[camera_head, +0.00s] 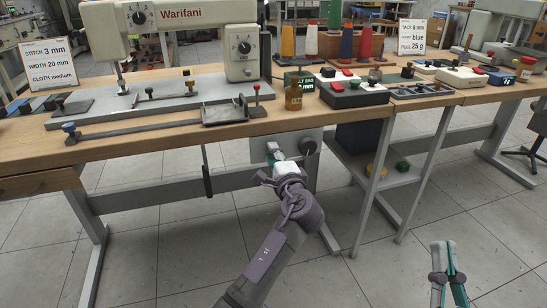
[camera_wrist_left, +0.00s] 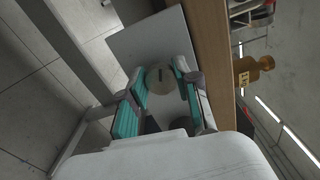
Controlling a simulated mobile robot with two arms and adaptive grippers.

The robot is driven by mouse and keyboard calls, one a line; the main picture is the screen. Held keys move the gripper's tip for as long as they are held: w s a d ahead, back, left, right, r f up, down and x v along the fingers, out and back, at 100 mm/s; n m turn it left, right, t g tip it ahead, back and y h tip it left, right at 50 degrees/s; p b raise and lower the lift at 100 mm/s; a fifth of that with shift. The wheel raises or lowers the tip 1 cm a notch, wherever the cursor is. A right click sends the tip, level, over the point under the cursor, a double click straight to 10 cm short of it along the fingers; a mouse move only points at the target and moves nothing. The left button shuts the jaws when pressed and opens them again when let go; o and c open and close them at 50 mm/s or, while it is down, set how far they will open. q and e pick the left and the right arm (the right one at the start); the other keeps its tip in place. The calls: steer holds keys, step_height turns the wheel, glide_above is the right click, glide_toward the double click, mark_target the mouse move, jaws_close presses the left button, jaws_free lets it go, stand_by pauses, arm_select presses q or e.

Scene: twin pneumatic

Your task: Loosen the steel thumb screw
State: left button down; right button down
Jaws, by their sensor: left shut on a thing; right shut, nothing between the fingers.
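My left gripper (camera_head: 275,152) is at the grey plate (camera_head: 262,146) under the front edge of the bench. In the left wrist view, its teal-padded fingers (camera_wrist_left: 162,92) stand on both sides of a round grey knob (camera_wrist_left: 160,78) with a slot-like line on its face, and they are shut on it. This knob may be the steel thumb screw; its material is hard to tell in the shade. A dark round part (camera_head: 308,146) sits on the plate to the right of the gripper. My right gripper (camera_head: 447,262) is shut and empty over the floor at lower right.
The wooden bench edge (camera_head: 160,152) runs just above my left gripper. A bench leg (camera_head: 368,195) is to the right. The floor around my right gripper is clear.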

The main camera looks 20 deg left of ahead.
arm_select(q)
steer(key=shift+f, duration=0.1)
stand_by(0.3)
steer(key=c, duration=0.8)
jaws_free()
steer(key=v, duration=0.7)
steer(key=shift+s+d, duration=0.15)
steer(key=shift+s, duration=0.1)
